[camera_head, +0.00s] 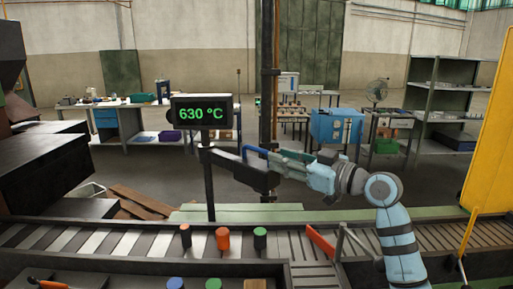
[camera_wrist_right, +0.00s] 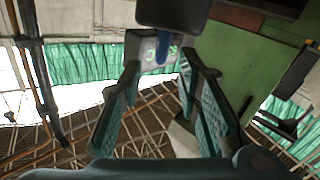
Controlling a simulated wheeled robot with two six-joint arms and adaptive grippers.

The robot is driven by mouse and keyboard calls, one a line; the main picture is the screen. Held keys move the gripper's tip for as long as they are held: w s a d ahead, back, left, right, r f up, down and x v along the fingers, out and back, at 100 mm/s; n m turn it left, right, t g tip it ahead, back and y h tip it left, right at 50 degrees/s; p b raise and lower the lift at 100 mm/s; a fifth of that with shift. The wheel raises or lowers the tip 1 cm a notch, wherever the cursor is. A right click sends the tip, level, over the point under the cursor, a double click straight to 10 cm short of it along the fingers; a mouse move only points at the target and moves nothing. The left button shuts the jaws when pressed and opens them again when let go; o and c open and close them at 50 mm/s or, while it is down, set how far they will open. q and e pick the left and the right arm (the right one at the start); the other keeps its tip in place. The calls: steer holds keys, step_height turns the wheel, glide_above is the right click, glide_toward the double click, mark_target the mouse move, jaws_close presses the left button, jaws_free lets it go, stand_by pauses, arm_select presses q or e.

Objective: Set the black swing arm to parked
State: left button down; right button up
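The black swing arm (camera_head: 232,166) juts left from the dark vertical post in the head view, behind the roller line. A blue handle (camera_head: 254,152) shows at the swing arm, just left of my right gripper (camera_head: 276,157). In the right wrist view my right gripper (camera_wrist_right: 160,68) is open, its two fingers apart. The blue handle (camera_wrist_right: 163,47) hangs below a dark block there, near and between the fingertips; I cannot tell whether they touch it. My left gripper is not in view.
A display (camera_head: 202,112) reading 630 °C stands on a post left of the swing arm. The roller conveyor (camera_head: 130,243) runs across the front, with several coloured cylinders near it. A yellow panel (camera_head: 490,140) stands at the right. Benches and shelves are farther back.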

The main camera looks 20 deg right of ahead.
mark_target(257, 150)
steer(key=p+x, duration=0.1)
steer(key=x, duration=0.7)
steer(key=shift+w+a, duration=0.3)
jaws_close()
